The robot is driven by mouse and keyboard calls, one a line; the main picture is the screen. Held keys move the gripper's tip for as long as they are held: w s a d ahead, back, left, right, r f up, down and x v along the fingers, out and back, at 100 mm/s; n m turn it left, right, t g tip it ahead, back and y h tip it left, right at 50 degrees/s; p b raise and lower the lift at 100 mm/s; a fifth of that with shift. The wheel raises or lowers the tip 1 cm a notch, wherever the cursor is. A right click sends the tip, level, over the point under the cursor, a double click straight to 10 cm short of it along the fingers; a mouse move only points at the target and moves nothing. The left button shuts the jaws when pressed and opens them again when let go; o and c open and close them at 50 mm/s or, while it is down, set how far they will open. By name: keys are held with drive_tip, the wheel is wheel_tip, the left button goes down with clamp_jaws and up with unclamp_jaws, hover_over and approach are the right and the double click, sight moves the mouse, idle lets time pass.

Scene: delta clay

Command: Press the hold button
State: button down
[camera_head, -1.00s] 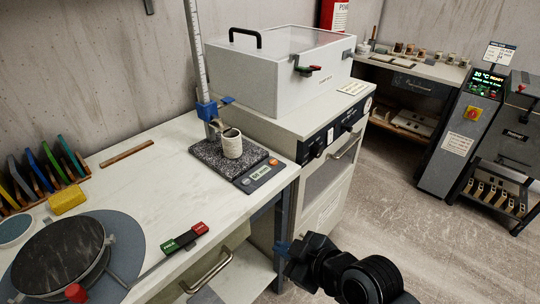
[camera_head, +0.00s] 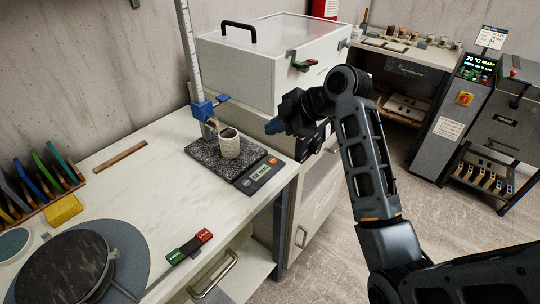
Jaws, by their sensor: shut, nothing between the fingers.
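A height gauge with a dark speckled base (camera_head: 207,158) stands on the white workbench. Its front panel has a small display (camera_head: 260,172), an orange button (camera_head: 272,161) and a grey button (camera_head: 247,183); the lettering is too small to read, so I cannot tell which is hold. A pale cup (camera_head: 229,144) stands on the base under the blue slider (camera_head: 203,110).
A white lidded cabinet (camera_head: 265,65) stands behind the gauge. A red and green lever (camera_head: 188,247) lies at the bench's front edge, beside a round dark turntable (camera_head: 65,270). A yellow sponge (camera_head: 63,210) and rack of coloured tools (camera_head: 35,185) are at left.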

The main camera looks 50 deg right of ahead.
sight(276, 161)
drive_tip(key=shift+w+d+r, duration=0.15)
drive_tip(key=shift+d+r, duration=0.25)
drive_tip(key=shift+r, duration=0.1)
drive_tip(key=shift+f, duration=0.15)
wheel_tip(276, 161, down, 9)
drive_tip(key=b, duration=0.6)
drive_tip(key=shift+r+b, duration=0.2)
drive_tip(key=shift+b, duration=0.2)
idle(1.4)
drive_tip(key=shift+f, duration=0.4)
drive_tip(key=shift+f+b, duration=0.4)
drive_tip(key=shift+b, duration=0.05)
idle(0.5)
drive_tip(key=shift+r, duration=0.1)
drive_tip(key=shift+r+p, duration=0.7)
drive_tip(key=shift+r, duration=0.05)
